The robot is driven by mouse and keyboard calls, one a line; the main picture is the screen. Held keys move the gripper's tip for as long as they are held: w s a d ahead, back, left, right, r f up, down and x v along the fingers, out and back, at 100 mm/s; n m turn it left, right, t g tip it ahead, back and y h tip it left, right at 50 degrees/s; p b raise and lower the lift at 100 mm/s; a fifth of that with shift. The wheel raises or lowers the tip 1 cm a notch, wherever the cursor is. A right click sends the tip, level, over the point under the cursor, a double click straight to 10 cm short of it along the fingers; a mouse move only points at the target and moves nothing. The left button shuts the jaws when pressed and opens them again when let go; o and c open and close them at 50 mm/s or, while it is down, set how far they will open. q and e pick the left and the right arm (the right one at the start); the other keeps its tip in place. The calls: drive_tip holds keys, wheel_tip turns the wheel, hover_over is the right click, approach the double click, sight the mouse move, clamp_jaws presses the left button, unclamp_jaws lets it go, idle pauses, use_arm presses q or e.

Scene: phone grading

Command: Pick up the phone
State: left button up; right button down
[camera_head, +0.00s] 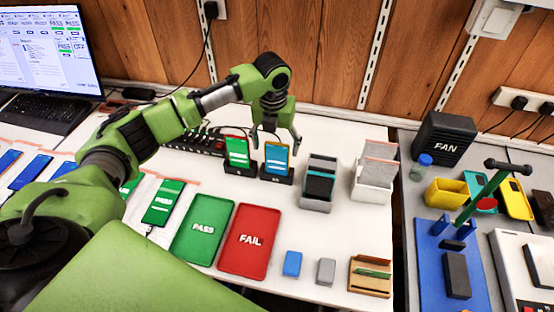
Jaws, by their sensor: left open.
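A phone with a blue and yellow screen (277,158) stands upright in a black dock on the white table. My left gripper (275,138) reaches down over it, open, with one finger on each side of its upper part. Whether a finger touches the phone I cannot tell. A second phone with a green screen (238,151) stands in a dock just to the left. Another green-screen phone (163,203) lies flat nearer the front left. More phones lie further left, partly hidden by my left arm. My right gripper does not show.
A green PASS tray (203,251) and a red FAIL tray (243,262) lie in front. Grey boxes (318,203) stand right of the docks. A small blue block (292,263) and a wooden holder (371,287) are near the front. A power strip (205,146) lies behind.

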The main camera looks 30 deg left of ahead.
sight(277, 157)
use_arm(q)
drive_tip(key=shift+w+f, duration=0.1)
drive_tip(key=shift+f, duration=0.2)
wheel_tip(277, 157, down, 4)
drive_tip(key=shift+w+d+f+p, duration=0.1)
drive_tip(key=shift+d+p, duration=0.05)
drive_tip(key=shift+p, duration=0.45)
drive_tip(key=shift+w+f, duration=0.1)
drive_tip(key=shift+f, duration=0.4)
drive_tip(key=c, duration=1.3)
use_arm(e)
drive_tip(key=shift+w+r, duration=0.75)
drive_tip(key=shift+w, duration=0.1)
